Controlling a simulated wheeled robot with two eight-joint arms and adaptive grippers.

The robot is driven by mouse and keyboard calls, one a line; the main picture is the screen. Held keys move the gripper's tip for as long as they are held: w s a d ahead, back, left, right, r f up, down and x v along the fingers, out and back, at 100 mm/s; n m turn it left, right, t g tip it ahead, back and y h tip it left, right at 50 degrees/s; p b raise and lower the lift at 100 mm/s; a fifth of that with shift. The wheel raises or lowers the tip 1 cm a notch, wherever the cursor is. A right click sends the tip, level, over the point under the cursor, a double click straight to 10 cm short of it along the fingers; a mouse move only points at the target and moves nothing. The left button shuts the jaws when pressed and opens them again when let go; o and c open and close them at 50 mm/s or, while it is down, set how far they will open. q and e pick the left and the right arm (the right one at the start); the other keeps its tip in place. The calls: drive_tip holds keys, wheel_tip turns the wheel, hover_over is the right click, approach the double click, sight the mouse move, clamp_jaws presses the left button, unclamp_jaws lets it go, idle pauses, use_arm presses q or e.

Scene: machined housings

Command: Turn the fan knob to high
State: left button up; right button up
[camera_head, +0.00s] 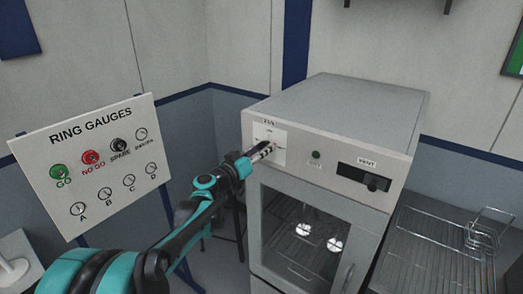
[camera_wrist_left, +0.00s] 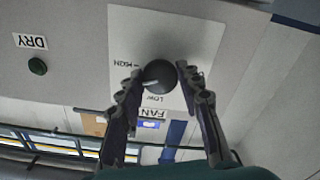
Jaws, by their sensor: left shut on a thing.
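The dark round fan knob (camera_wrist_left: 159,75) sits on a white label plate (camera_wrist_left: 200,45) marked FAN, with LOW and another partly readable position printed around it. In the head view the label plate (camera_head: 262,132) is on the upper left of the grey cabinet's front. My left gripper (camera_head: 270,148) reaches it from the lower left and hides most of the knob there. In the left wrist view the two fingers of my left gripper (camera_wrist_left: 160,78) are around the knob's sides, shut on it. My right gripper is not in view.
A green DRY button (camera_head: 316,155) and a VENT slider (camera_head: 372,182) are right of the label plate. Below is a glass cabinet door (camera_head: 300,235). A RING GAUGES board (camera_head: 110,165) stands left, and a wire rack (camera_head: 435,250) is at right.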

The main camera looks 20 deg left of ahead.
use_arm(q)
drive_tip(key=m, duration=0.4)
drive_tip(key=shift+d+f, duration=0.1)
idle(0.5)
drive_tip(key=o, duration=1.2)
drive_tip(key=shift+c, duration=0.2)
drive_tip(key=shift+s, duration=0.1)
drive_tip(key=v, duration=1.2)
